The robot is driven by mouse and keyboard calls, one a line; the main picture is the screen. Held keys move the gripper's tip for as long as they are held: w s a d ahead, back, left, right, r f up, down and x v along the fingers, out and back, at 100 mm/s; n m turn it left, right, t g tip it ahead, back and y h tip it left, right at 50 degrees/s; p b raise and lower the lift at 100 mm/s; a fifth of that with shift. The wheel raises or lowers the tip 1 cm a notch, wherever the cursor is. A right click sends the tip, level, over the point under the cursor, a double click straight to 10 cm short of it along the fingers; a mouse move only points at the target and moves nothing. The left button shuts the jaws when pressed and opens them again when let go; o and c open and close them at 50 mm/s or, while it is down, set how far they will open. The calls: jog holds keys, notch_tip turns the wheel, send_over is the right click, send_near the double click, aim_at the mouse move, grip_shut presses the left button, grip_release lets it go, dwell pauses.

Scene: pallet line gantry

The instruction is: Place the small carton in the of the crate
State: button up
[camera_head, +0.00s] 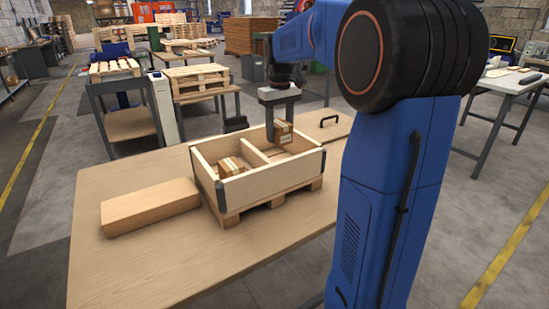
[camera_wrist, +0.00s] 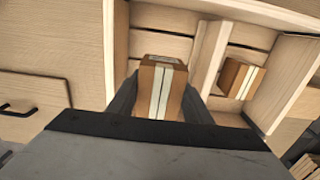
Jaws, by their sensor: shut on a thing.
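The wooden crate (camera_head: 275,182) stands on the table and has a divider (camera_head: 252,150) making two compartments. My gripper (camera_head: 281,124) is shut on a small brown carton (camera_head: 284,134) with a pale strip of tape. It holds the carton over or partly within the right compartment in the head view. I cannot tell whether the carton touches the crate floor. In the wrist view the held carton (camera_wrist: 160,88) sits between both fingers, beside the divider (camera_wrist: 213,55). Another small taped carton (camera_head: 232,167) lies in the left compartment; it also shows in the wrist view (camera_wrist: 241,79).
A long flat brown box (camera_head: 150,207) lies on the table left of the crate. A board with a black handle (camera_head: 328,121) lies behind the crate's right side. The table front (camera_head: 130,260) is bare. Pallets on a stand (camera_head: 196,80) are behind.

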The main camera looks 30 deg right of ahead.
aim_at(280, 123)
notch_tip(280, 123, down, 9)
dwell(0.5)
jog(key=o, duration=1.3)
jog(key=shift+f, duration=0.1)
notch_tip(280, 123, up, 12)
jog(key=shift+r, duration=0.15)
jog(key=shift+s, duration=0.1)
